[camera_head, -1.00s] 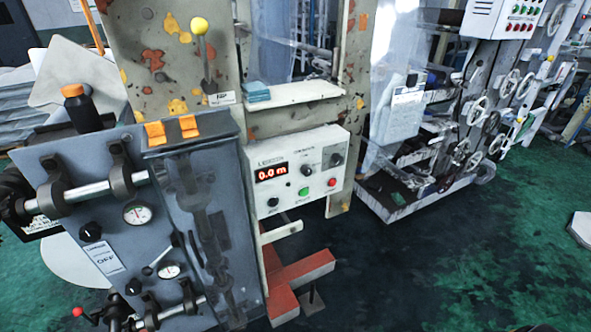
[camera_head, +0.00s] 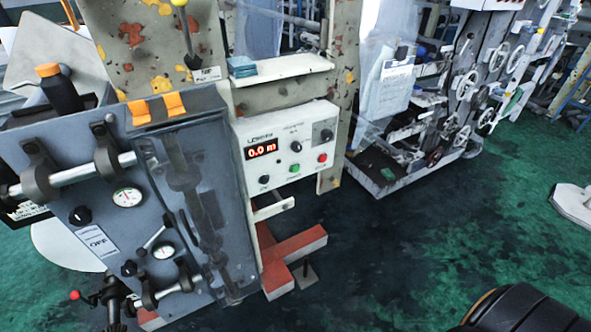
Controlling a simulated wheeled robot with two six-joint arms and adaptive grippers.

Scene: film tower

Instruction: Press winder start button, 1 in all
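The winder's white control box (camera_head: 287,148) is mounted on the paint-chipped frame near the middle of the head view. Its display (camera_head: 261,149) reads 0.0 m in red. A green button (camera_head: 295,168) sits on the lower part of its face, with a red button (camera_head: 322,158) to its right. A black knob (camera_head: 264,180) is at the lower left. The small labels are too blurred to read with certainty. Nothing covers the box face.
A grey machine cabinet (camera_head: 150,243) with rollers and gauges stands left of the box. A white shelf (camera_head: 282,72) juts out above it. A red foot (camera_head: 300,245) lies below. Dark green floor (camera_head: 400,265) is open at right.

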